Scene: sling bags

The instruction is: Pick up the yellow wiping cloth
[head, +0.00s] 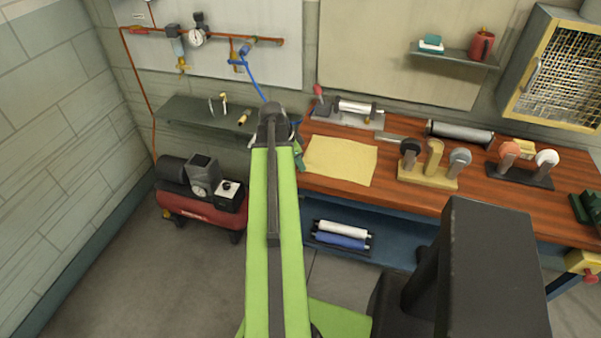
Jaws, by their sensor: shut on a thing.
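The yellow wiping cloth (340,161) lies spread out, looking flat, at the left end of the wooden workbench (388,198). My green arm reaches forward, and its dark wrist joint is just left of the cloth. My gripper (298,152) shows only in part beside the wrist, at the cloth's left edge. It is shut on the cloth there, though my arm hides most of the fingers and the grip itself.
A roller device (350,111) stands behind the cloth. Tape dispensers (430,165) stand to its right. A grey shelf (208,114) and a red compressor (200,207) are left of my arm. A blue hose (252,79) hangs behind my wrist.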

